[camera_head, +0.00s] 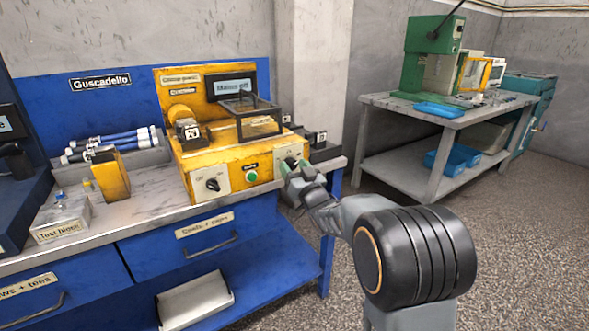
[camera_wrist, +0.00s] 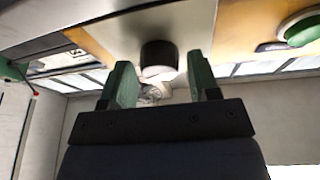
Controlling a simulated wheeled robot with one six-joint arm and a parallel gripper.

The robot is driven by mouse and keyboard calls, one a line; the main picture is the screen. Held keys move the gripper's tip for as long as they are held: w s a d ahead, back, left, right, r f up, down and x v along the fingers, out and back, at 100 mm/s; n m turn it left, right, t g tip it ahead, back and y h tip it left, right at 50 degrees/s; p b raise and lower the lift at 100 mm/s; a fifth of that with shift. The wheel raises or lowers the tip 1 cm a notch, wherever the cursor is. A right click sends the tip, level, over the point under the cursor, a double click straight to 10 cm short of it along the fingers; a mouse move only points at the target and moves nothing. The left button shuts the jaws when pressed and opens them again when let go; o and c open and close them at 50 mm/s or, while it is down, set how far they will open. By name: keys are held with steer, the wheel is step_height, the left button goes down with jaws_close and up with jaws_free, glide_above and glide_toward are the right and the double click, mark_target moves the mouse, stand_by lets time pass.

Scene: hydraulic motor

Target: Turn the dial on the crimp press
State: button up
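The yellow crimp press (camera_head: 216,158) stands on the workbench, its screen (camera_head: 234,86) reading what looks like "Mains off". A black knob (camera_head: 212,184) sits on the white plate at its front left, left of a green button (camera_head: 252,177). My gripper (camera_head: 300,170) is at the white plate at the front right and partly hides it. In the wrist view, a round black dial (camera_wrist: 159,56) on a pale plate lies between the green fingertips of my gripper (camera_wrist: 162,78). The fingers are open, with a gap on both sides. The dial's marking cannot be read.
A grey table (camera_head: 385,103) with a green machine (camera_head: 425,58) stands behind at right. The floor at right is clear.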

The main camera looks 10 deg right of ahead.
steer(key=shift+o, duration=0.5)
steer(key=p+v, duration=0.1)
steer(key=v, duration=1.2)
steer(key=shift+s+f, duration=0.25)
steer(key=shift+s, duration=0.1)
steer(key=shift+d, duration=0.1)
steer(key=shift+r, duration=0.1)
